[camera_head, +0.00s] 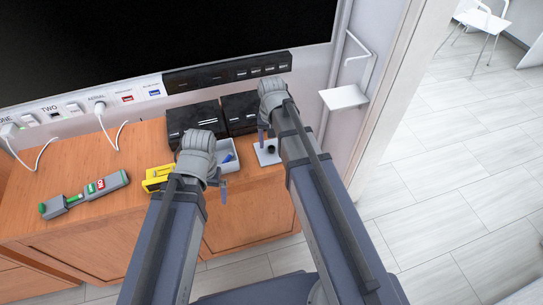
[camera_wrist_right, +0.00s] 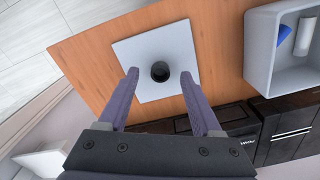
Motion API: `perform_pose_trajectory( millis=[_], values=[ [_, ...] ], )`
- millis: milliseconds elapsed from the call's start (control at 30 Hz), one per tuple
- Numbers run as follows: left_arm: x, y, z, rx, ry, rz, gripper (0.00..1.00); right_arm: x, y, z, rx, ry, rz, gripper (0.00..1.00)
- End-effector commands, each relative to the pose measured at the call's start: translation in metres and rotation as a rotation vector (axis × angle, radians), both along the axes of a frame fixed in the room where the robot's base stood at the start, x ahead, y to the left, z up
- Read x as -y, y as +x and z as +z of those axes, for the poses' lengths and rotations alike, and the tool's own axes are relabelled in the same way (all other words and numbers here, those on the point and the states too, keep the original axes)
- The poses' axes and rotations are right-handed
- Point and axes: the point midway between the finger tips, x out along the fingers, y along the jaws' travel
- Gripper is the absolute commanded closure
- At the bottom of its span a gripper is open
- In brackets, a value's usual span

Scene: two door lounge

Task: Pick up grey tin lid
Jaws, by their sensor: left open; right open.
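The grey tin lid (camera_head: 265,158) is a pale square plate with a dark round knob, lying flat on the wooden cabinet top near its right end. In the right wrist view the lid (camera_wrist_right: 158,42) shows almost whole. My right gripper (camera_wrist_right: 159,77) is open above it, with one fingertip on each side of the knob in that view; contact cannot be told. In the head view my right gripper (camera_head: 263,135) partly covers the lid's surroundings. My left gripper (camera_head: 221,188) is open and empty, in front of the grey open box.
The grey open box (camera_wrist_right: 253,60) beside the lid holds a blue item (camera_wrist_right: 284,33) and a pale cylinder. Black boxes (camera_head: 195,118) stand behind. A yellow item (camera_head: 155,178) and a grey-green device (camera_head: 85,194) lie left. The wall and doorway are right.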

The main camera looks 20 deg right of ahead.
Motion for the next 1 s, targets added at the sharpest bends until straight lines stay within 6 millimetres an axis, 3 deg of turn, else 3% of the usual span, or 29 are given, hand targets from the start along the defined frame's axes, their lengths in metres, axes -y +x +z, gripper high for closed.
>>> perform_pose_trajectory(
  millis=[33,100,367,900,1000],
  values=[
    [0.0,0.0,-0.0119,0.0,0.0,0.0,0.0,-0.0001,0.0003,-0.0118,0.0,0.0,0.0,0.34],
    [0.0,0.0,-0.0151,0.0,0.0,0.0,0.0,-0.0001,0.0003,-0.015,0.0,0.0,0.0,0.34],
    [0.0,0.0,-0.0133,0.0,0.0,0.0,0.0,-0.0002,0.0002,-0.0132,0.0,0.0,0.0,0.34],
    [0.0,0.0,-0.0133,0.0,0.0,0.0,0.0,-0.0002,0.0002,-0.0133,0.0,0.0,0.0,0.95],
    [0.0,0.0,-0.0133,0.0,0.0,0.0,0.0,-0.0002,0.0002,-0.0133,0.0,0.0,0.0,1.0]
  ],
)
